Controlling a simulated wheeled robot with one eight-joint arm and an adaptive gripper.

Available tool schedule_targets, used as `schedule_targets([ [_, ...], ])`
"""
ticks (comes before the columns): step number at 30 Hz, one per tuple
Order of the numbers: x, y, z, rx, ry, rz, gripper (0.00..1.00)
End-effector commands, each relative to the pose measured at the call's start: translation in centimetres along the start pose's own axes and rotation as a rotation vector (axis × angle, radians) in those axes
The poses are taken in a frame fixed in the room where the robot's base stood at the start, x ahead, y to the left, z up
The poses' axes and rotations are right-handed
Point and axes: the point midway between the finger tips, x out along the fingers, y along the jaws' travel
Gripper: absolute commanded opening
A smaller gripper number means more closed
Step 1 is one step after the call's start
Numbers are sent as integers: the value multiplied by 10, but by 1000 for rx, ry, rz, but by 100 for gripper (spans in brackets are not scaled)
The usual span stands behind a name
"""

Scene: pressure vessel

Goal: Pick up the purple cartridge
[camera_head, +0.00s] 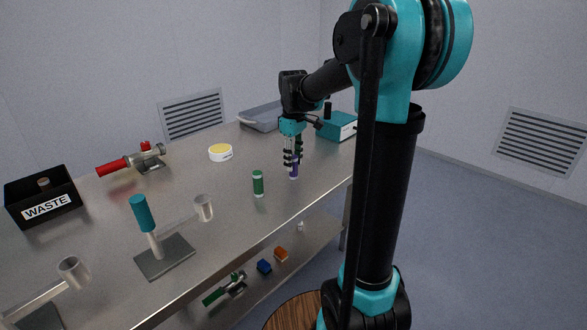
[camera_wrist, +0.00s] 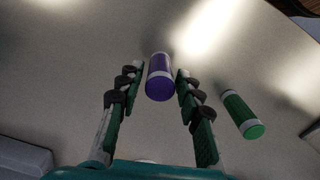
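The purple cartridge (camera_head: 294,172) stands upright on the metal table below my gripper (camera_head: 292,163). The two fingers are apart, one on each side of the cartridge, with narrow gaps showing. I see no firm contact. In the head view the fingers partly hide the upper part of the cartridge.
A green cartridge (camera_head: 258,184) stands nearby; it also shows right of the fingers in the wrist view (camera_wrist: 241,115). A yellow-topped white disc (camera_head: 220,152), a teal box (camera_head: 338,126) and a grey tray (camera_head: 262,117) are around. A teal-handled stand (camera_head: 146,218) and waste box (camera_head: 42,196) are further left.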

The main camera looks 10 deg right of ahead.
Motion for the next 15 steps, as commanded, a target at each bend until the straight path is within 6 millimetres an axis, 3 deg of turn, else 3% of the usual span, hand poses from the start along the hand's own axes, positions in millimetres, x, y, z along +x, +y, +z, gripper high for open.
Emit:
schedule_targets([
  [1, 0, 0, 0, 0, 0, 0, 26],
  [7, 0, 0, 0, 0, 0, 0, 1],
  [15, -1, 0, 0, 0, 0, 0, 0],
])
